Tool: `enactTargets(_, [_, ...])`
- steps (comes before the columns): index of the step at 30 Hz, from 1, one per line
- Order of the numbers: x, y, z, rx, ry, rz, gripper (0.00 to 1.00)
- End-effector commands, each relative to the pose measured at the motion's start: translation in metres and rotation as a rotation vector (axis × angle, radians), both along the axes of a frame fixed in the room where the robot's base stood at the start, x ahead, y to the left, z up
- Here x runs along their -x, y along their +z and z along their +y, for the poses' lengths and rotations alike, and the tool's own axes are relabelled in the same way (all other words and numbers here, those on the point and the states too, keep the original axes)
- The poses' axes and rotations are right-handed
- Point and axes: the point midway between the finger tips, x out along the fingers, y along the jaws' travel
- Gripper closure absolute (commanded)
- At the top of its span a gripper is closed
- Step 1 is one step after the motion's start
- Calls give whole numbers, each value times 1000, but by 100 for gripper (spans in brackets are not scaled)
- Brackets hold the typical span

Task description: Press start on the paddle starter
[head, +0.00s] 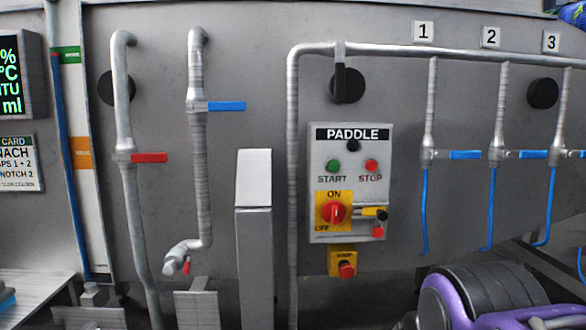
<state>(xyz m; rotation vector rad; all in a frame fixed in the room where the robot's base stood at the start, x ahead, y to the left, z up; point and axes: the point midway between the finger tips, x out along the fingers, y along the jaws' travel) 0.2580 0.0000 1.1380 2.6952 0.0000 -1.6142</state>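The paddle starter (318,225) is a grey box on the grey metal wall, right of centre in the head view, under a black PADDLE label (354,134). Its green START button (333,165) is at the upper left and its red STOP button (371,166) at the upper right. A dark round lamp or button (353,145) sits between and above them. Below is a yellow ON/OFF plate with a red rotary knob (334,212); I cannot tell its exact setting. A black-and-yellow piece (376,213) sits beside the knob.
A yellow box with a red mushroom button (347,270) hangs below the starter. A vertical pipe (292,190) runs left of it. Pipes with blue handles (465,155) are to the right. A grey post (254,230) stands at left.

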Motion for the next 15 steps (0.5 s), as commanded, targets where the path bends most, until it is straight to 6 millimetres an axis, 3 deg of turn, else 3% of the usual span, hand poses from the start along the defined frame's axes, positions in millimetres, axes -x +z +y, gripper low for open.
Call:
enactTargets(7, [0,0,0,0,0,0,50])
enactTargets(15, [0,0,0,0,0,0,97])
